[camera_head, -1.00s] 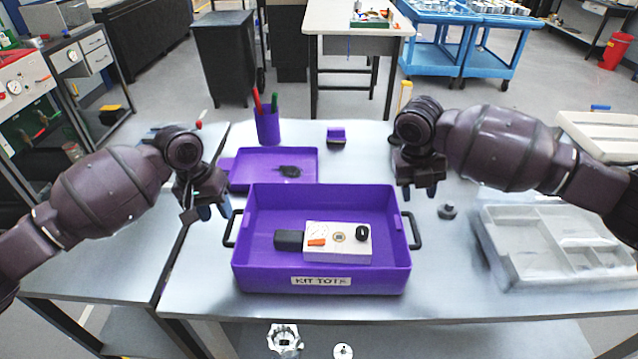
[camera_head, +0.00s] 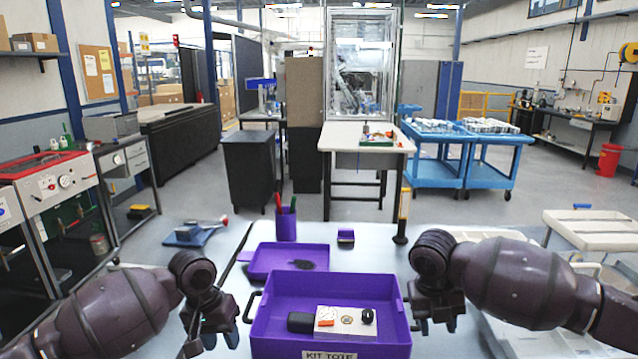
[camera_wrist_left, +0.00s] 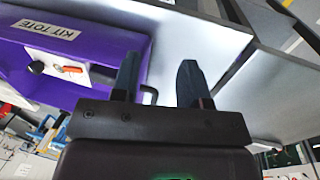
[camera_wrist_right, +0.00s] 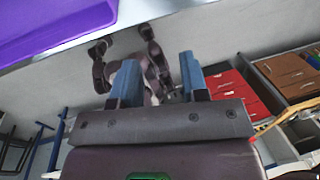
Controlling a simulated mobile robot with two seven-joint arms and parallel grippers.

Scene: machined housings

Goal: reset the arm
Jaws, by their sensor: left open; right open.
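My left gripper (camera_head: 220,342) hangs just left of the purple kit tote (camera_head: 262,336) in the head view. Its two dark fingers (camera_wrist_left: 158,82) are apart with nothing between them in the left wrist view. My right gripper (camera_head: 437,326) is just right of the tote. Its blue-grey fingers (camera_wrist_right: 157,80) are also apart and empty in the right wrist view. The tote holds a white housing (camera_head: 347,319) with an orange mark, a black knob and a black block beside it. The tote also shows in the left wrist view (camera_wrist_left: 100,45).
A shallow purple tray (camera_head: 268,262) and a purple cup (camera_head: 286,226) with pens stand behind the tote. A small purple block (camera_head: 346,236) and a dark upright post (camera_head: 400,230) are at the table's back. A pale divided tray lies right, partly behind my right arm.

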